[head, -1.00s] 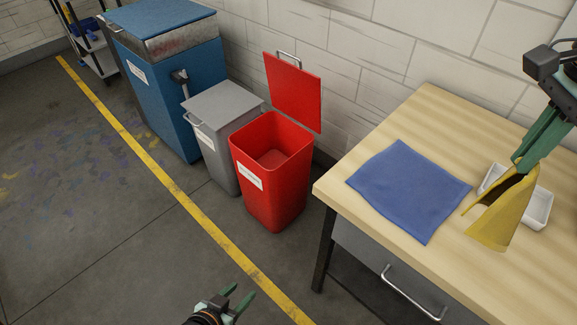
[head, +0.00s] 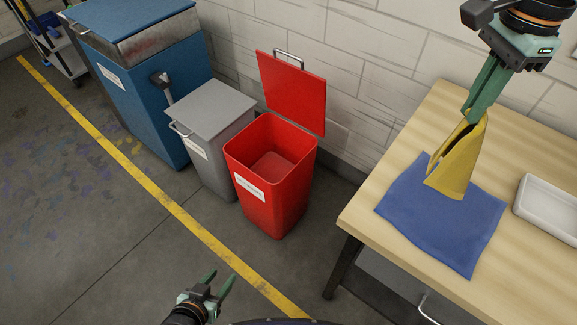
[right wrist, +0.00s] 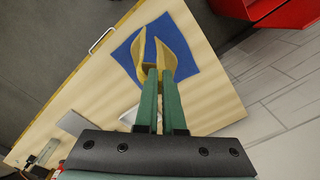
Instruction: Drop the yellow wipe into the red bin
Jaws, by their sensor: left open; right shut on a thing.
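The yellow wipe (head: 457,160) hangs folded from my right gripper (head: 474,116), which is shut on its top edge. In the head view it hangs over the blue cloth on the table. The right wrist view also shows the wipe (right wrist: 143,62) between the fingertips, its two sides hanging apart. The red bin (head: 275,195) stands on the floor left of the table, with its red lid (head: 291,92) raised and its inside looking empty. My left gripper (head: 217,284) is open and empty, low in the head view, in front of the red bin.
A blue cloth (head: 440,228) lies flat on the wooden table (head: 372,200), with a white tray (head: 548,208) to its right. A grey bin (head: 212,112) and a blue container (head: 150,80) stand left of the red bin. A yellow line (head: 150,180) crosses the floor.

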